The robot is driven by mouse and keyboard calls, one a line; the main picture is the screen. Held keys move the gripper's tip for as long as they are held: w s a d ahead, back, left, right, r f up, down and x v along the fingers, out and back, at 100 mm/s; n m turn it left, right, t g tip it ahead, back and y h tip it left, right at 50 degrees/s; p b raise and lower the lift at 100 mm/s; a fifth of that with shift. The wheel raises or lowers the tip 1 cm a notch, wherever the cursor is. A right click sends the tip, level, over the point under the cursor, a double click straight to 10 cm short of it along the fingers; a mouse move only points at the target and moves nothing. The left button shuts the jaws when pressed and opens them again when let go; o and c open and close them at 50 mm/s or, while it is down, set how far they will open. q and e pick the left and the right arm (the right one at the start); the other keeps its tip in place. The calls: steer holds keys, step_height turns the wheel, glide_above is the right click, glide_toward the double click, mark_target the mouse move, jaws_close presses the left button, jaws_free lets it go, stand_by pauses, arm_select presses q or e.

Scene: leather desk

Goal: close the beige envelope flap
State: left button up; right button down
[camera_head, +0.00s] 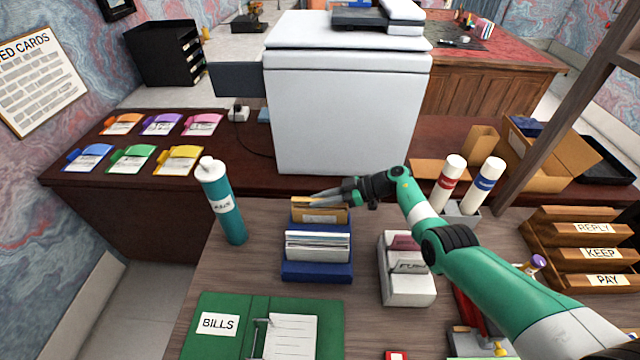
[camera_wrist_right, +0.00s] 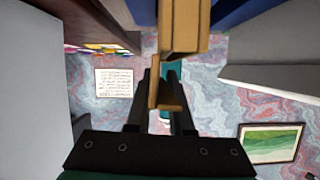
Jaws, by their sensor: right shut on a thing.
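The beige envelope (camera_head: 328,216) stands upright in the rear slot of the blue holder (camera_head: 318,271). My right gripper (camera_head: 322,199) reaches in from the right at the envelope's top edge. In the right wrist view, the envelope body (camera_wrist_right: 186,28) is at the top, and a narrow tan piece, apparently its flap (camera_wrist_right: 170,97), extends down between the fingers of the right gripper (camera_wrist_right: 164,90). The gripper is shut on that flap. The flap's exact angle is hard to tell, as the fingers cover part of it in the head view. My left gripper is not in view.
White envelopes or cards (camera_head: 318,246) fill the holder's front slot. A teal bottle (camera_head: 224,203) stands to its left, a white card box (camera_head: 407,283) to its right. A green BILLS binder (camera_head: 235,345) lies in front. A white printer (camera_head: 345,110) stands behind.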

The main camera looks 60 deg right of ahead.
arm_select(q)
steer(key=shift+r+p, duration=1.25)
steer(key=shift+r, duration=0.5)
arm_select(e)
steer(key=shift+s+a+n+t+h, duration=0.15)
steer(key=shift+n+t+h, duration=0.15)
steer(key=shift+n, duration=0.4)
steer(key=c, duration=0.8)
jaws_free()
steer(key=shift+s+r+p, duration=0.2)
steer(key=shift+s+p, duration=0.05)
steer(key=shift+p, duration=0.05)
arm_select(q)
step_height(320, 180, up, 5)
steer(key=p, duration=0.4)
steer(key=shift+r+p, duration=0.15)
steer(key=shift+p, duration=0.15)
arm_select(e)
steer(key=v, duration=1.1)
steer(key=shift+f, duration=0.1)
